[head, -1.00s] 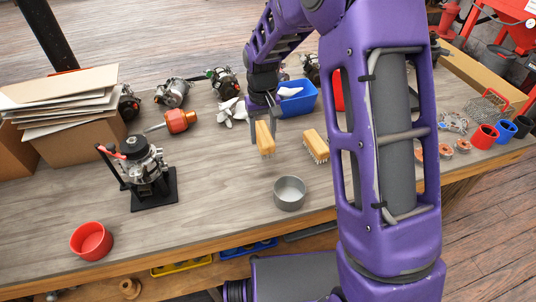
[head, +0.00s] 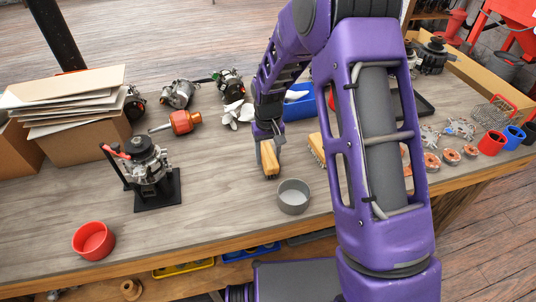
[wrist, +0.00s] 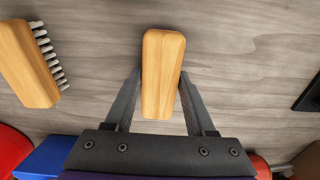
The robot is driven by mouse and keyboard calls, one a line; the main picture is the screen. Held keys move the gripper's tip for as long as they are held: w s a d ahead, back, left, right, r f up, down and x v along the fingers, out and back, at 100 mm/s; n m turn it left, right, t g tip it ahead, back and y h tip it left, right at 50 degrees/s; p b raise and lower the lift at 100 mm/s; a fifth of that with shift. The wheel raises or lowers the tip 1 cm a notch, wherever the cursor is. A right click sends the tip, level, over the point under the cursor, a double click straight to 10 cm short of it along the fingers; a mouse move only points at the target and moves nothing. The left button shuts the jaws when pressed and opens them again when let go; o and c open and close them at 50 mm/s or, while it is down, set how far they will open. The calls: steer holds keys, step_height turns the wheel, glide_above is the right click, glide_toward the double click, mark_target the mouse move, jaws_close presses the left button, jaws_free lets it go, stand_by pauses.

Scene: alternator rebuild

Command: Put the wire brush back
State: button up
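My gripper (head: 268,143) is shut on a wooden-backed brush (head: 269,159), near the middle of the bench. In the wrist view my gripper (wrist: 161,78) has one finger against each long side of the held brush (wrist: 162,60); its bristles are hidden there. Whether it touches the bench top I cannot tell. A second wooden-backed brush (head: 316,149) lies to the right, partly behind my arm. In the wrist view this second brush (wrist: 29,64) is at the left and shows pale bristles. I cannot tell which of the two is the wire brush.
A grey round bowl (head: 293,197) stands just in front of the held brush. A blue bin (head: 301,107) is behind. A black stand with a metal part (head: 150,168) and a red bowl (head: 93,241) are to the left. Bare bench lies between stand and bowl.

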mark_target(268, 154)
steer(key=o, duration=0.3)
step_height(268, 154, up, 12)
steer(key=shift+r+p, duration=0.15)
steer(key=shift+p, duration=0.5)
